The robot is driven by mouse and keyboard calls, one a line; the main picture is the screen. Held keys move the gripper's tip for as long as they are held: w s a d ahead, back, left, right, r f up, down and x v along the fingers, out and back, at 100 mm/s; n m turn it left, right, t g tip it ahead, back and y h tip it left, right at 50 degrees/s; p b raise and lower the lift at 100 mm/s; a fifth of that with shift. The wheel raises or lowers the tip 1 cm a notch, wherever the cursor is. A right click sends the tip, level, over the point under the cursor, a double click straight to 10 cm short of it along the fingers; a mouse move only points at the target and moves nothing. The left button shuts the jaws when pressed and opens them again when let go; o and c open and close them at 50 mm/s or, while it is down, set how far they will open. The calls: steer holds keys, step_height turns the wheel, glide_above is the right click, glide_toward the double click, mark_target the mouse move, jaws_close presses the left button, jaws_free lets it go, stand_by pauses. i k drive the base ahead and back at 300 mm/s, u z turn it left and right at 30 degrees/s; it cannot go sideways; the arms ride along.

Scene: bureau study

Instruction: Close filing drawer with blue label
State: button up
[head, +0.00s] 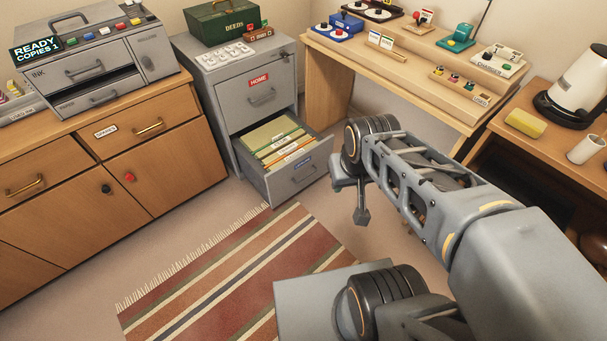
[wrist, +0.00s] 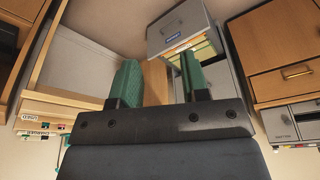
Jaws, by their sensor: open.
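The grey filing cabinet (head: 220,75) stands in the back corner. Its lower drawer (head: 292,184), with a blue label, is pulled out and shows folders (head: 284,146) inside. The upper drawer (head: 262,92), with a red HOME label, is shut. My gripper (head: 350,205) is to the right of the open drawer's front and apart from it in the head view. In the wrist view the picture is upside down; my gripper (wrist: 160,78) has its two green fingers spread with nothing between them. The drawer front with the blue label (wrist: 172,30) shows beyond the fingers.
A striped rug (head: 215,285) lies on the floor before the cabinet. A wooden sideboard (head: 130,160) with a grey copier (head: 95,65) stands at left. A wooden desk (head: 400,75) stands at the right of the cabinet. Floor in front of the drawer is free.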

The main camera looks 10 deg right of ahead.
mark_target(283, 180)
steer(key=k, duration=0.5)
steer(key=u, duration=0.9)
steer(key=i, duration=1.05)
steer(key=z, duration=0.3)
